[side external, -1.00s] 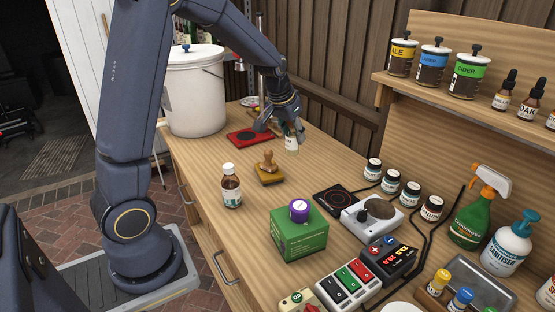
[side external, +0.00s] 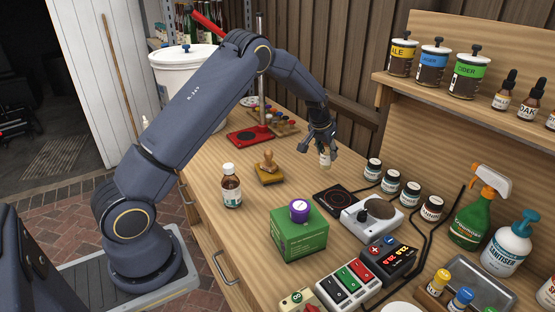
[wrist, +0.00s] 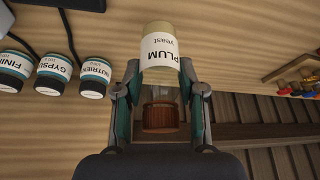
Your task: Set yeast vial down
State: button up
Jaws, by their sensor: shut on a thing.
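The yeast vial (side external: 325,160) is a small clear bottle with a white label. In the wrist view the vial (wrist: 162,50) reads "PLUM yeast", and its brown ribbed cap (wrist: 160,117) is nearest my palm. My gripper (side external: 319,151) is shut on the vial, one teal-padded finger on each side; the fingers also show in the wrist view (wrist: 165,88). The vial is close to upright over the back part of the wooden bench (side external: 230,148). I cannot tell whether its base touches the bench.
Several small white-labelled jars (side external: 391,180) stand right of the vial. A red-based stand (side external: 250,136) is to the left. The bench around the vial is clear.

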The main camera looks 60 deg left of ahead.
aim_at(326, 160)
jog(key=shift+w+f, duration=0.15)
jog(key=shift+f, duration=1.5)
jog(key=shift+f, duration=0.15)
jog(key=o, duration=1.2)
jog(key=shift+c, duration=0.2)
